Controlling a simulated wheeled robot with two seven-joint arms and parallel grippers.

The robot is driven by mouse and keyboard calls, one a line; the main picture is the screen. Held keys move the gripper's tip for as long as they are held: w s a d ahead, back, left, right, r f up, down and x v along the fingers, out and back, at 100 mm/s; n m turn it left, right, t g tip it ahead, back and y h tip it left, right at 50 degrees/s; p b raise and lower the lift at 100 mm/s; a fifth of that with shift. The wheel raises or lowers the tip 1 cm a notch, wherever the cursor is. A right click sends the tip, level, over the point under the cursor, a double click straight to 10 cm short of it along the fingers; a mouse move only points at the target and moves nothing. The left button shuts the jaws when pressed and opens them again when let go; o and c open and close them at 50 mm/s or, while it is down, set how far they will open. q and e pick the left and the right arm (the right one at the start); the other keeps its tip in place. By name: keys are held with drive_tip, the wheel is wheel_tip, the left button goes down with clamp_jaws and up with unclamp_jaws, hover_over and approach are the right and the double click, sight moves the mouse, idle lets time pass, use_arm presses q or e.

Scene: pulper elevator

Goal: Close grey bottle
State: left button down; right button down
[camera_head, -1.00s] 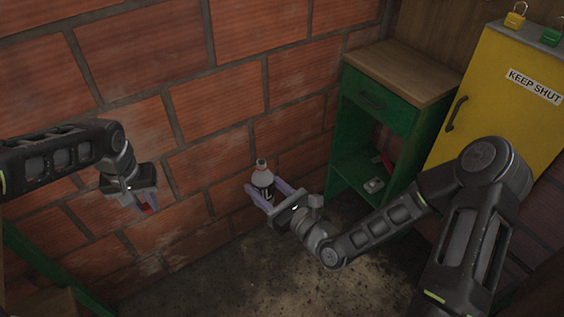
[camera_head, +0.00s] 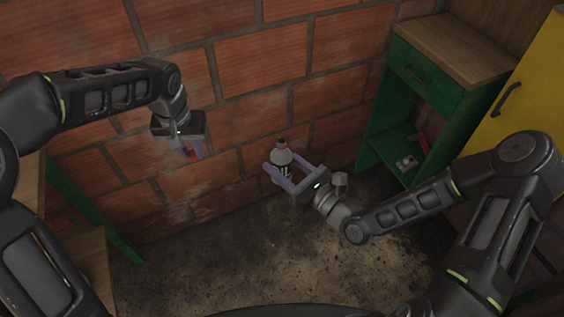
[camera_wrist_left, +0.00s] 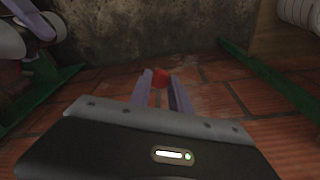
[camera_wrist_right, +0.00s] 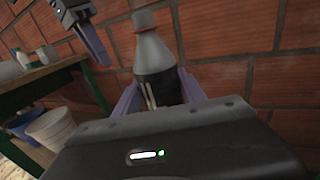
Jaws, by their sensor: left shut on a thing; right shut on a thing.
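The grey bottle (camera_head: 282,156) has a grey top and a dark body, and stands roughly upright between the fingers of my right gripper (camera_head: 274,173). In the right wrist view its neck and shoulder (camera_wrist_right: 152,48) rise above the purple fingers. My left gripper (camera_head: 190,151) points downward, shut on a small red cap (camera_wrist_left: 160,77). In the head view the left gripper is left of the bottle and a little higher, with a clear gap. The cap is partly hidden by the fingers. No red cap shows on the bottle's mouth.
A brick wall (camera_head: 260,65) stands behind both grippers. A green cabinet (camera_head: 376,142) with a wooden top is at the right, beside a yellow cabinet (camera_head: 535,85). The right wrist view shows a table (camera_wrist_right: 45,72) with containers and a blue bucket (camera_wrist_right: 20,122) below.

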use_arm(q)
drive_tip(key=w+d+r+m, duration=0.1)
drive_tip(key=d+r+m, duration=0.35)
drive_tip(key=d, duration=0.95)
wheel_tip(320, 180, up, 9)
drive_tip(key=m+h, duration=0.1)
drive_tip(key=m, duration=0.3)
hover_over(282, 140)
drive_tip(key=shift+w+d+r+g, duration=0.1)
drive_tip(key=shift+w+r+g, duration=0.1)
drive_tip(key=shift+g, duration=0.1)
drive_tip(key=shift+s+a+m, duration=0.3)
drive_tip(key=shift+s+m, duration=0.1)
drive_tip(key=shift+m, duration=0.05)
drive_tip(key=shift+f, duration=0.1)
drive_tip(key=shift+f, duration=0.1)
drive_tip(key=shift+f, duration=1.9)
drive_tip(key=shift+f, duration=0.1)
drive_tip(key=shift+f, duration=0.8)
